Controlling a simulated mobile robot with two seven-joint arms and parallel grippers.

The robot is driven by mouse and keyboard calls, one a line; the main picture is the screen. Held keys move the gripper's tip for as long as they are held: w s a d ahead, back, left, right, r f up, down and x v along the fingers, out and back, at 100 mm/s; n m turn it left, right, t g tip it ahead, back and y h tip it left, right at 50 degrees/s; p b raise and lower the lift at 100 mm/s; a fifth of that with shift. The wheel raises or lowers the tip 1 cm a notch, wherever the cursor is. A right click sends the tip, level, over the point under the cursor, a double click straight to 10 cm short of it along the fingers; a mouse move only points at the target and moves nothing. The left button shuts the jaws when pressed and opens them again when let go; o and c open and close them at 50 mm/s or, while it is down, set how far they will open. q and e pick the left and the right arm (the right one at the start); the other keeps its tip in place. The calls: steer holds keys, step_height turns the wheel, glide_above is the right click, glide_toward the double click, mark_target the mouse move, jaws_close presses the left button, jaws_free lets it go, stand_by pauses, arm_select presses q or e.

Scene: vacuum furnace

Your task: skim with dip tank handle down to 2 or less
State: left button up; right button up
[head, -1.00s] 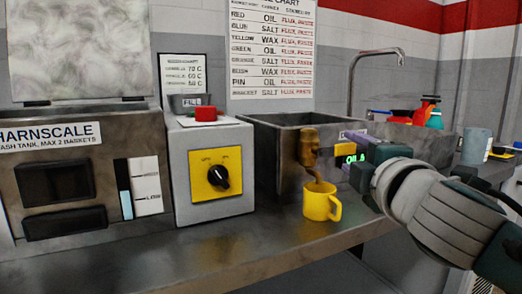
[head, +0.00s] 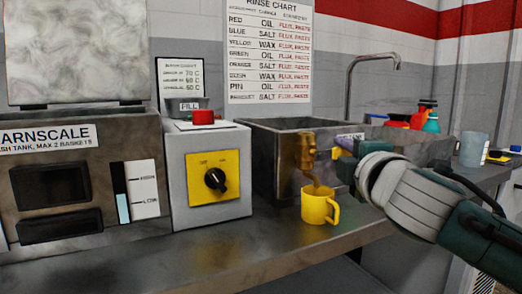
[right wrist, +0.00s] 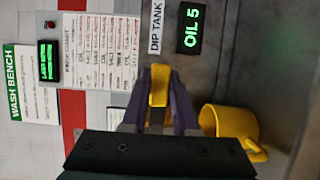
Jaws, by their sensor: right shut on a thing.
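The dip tank (head: 278,165) is an open grey metal basin with a brass tap (head: 306,150) on its front. Brown liquid runs from the tap into a yellow mug (head: 318,204) below it, which also shows in the right wrist view (right wrist: 230,122). My right gripper (head: 346,158) is shut on the yellow dip tank handle (right wrist: 159,80), beside the tap. The display (right wrist: 191,28) next to the DIP TANK label (right wrist: 156,27) reads OIL 5. My gripper hides this display in the head view. My left gripper is not in view.
The Harnscale wash tank (head: 60,160) stands at left with its lid up. A box with a black knob and red button (head: 203,117) stands between the tanks. A grey cup (head: 473,149) and bottles are at right. The bench front (head: 200,250) is clear.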

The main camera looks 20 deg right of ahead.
jaws_close()
stand_by(0.8)
